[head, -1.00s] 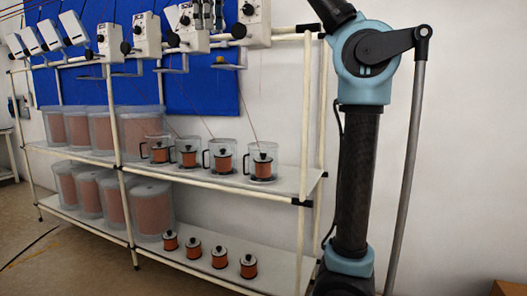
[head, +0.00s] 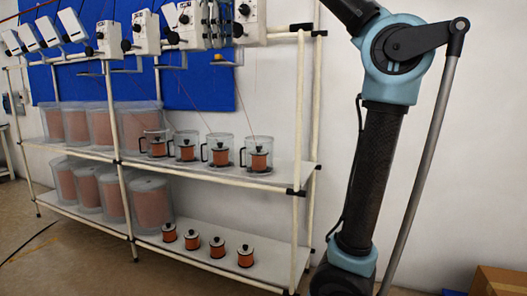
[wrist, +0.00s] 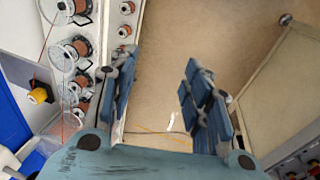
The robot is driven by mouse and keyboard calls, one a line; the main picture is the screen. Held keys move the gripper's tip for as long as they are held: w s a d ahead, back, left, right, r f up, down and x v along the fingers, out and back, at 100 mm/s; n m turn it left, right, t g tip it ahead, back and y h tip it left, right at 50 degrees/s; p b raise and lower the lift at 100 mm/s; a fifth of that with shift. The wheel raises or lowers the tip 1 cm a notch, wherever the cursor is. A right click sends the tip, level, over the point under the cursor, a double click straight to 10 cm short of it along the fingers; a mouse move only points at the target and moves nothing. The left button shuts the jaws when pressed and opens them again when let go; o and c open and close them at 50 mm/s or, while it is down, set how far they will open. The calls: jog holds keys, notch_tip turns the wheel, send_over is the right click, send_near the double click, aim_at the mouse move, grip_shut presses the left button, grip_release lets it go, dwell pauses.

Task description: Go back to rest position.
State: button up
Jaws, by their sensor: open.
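My gripper (wrist: 160,95) shows in the wrist view with its two blue fingers spread apart. Nothing is between them; bare floor shows through the gap. The gripper is not visible in the head view, where my arm stands to the right of the rack. The rack (head: 210,172) holds clear jugs with copper-coloured spools (head: 259,160) on its middle shelf. Several small spools (head: 245,256) stand on the lower shelf. In the wrist view, jugs and spools lie to the left of the fingers, apart from them.
Large clear bins (head: 152,205) of copper-coloured material fill the rack's left part. White feeder units (head: 147,35) hang along the top before a blue panel (head: 212,90). A cardboard box (head: 497,281) sits at the lower right.

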jog(key=w+d+f+m, duration=0.35)
jog(key=d+f, duration=0.55)
jog(key=f, duration=0.5)
jog(key=w+d+f+m, duration=0.2)
jog(key=d+f+m, duration=0.2)
jog(key=d+f, duration=0.75)
jog(key=s+d+f+m, duration=0.2)
jog(key=s+d+f, duration=0.1)
jog(key=f, duration=0.9)
jog(key=s+d+f+m, duration=0.2)
jog(key=s+d+f, duration=0.2)
jog(key=f, duration=0.8)
jog(key=s+d+f+m, duration=0.2)
jog(key=s+f, duration=0.3)
jog(key=f, duration=0.8)
jog(key=shift+d, duration=0.8)
jog(key=shift+w+f, duration=0.25)
jog(key=shift+w, duration=0.2)
